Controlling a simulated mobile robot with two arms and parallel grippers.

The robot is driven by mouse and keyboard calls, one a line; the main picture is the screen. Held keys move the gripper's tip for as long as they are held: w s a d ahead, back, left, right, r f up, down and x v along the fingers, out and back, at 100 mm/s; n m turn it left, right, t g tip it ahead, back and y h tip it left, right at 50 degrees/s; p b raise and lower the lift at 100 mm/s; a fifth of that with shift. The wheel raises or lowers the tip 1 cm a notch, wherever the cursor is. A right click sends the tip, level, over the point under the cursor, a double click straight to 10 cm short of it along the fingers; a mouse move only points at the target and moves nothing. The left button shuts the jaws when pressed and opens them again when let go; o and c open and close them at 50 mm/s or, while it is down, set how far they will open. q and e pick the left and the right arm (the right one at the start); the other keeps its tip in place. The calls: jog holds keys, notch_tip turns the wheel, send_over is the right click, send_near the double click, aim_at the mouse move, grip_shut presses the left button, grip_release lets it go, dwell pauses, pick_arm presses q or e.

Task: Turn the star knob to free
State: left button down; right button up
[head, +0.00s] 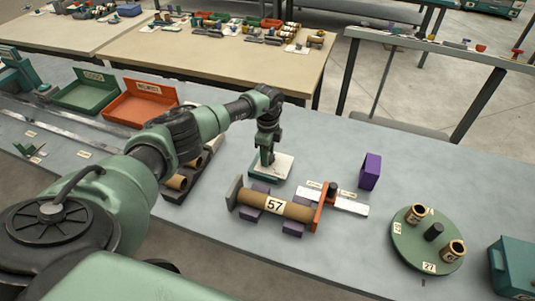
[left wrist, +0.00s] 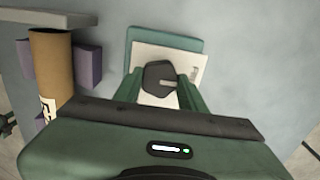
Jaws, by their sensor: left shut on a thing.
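My left gripper (left wrist: 162,88) is shut on the knob, one green finger on each side. In the head view my left gripper (head: 267,157) points down over the white panel (head: 285,167), and the knob is hidden there by the fingers. The lettering on the panel is too small to read. My right gripper is not in view.
A brown tube marked 57 (head: 275,207) lies on purple supports just in front of the knob's base, beside an orange upright (head: 322,208). A purple block (head: 371,171) and a round green plate (head: 405,246) stand to the right. The blue-grey table (head: 330,143) is clear behind.

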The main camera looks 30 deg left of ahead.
pick_arm(q)
jog(key=shift+w+r, duration=0.1)
jog(key=c, duration=0.8)
grip_release()
jog(key=shift+c, duration=0.2)
notch_tip(320, 180, up, 8)
jog(key=shift+f+b, duration=0.1)
jog(key=shift+b, duration=0.6)
jog(key=shift+f, duration=0.1)
